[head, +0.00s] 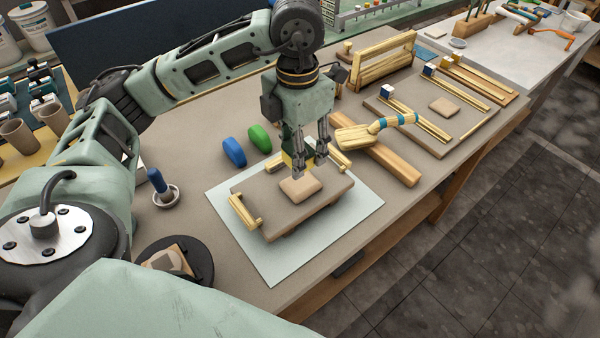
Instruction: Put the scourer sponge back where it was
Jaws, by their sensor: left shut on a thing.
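My left gripper (311,163) points down over the raised board in the middle of the table. My right gripper is not in view.
The brown board (318,207) stands on a pale sheet (275,268), with a tan block (300,188) on it. A blue oval (234,152) and a green oval (260,138) stand behind.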

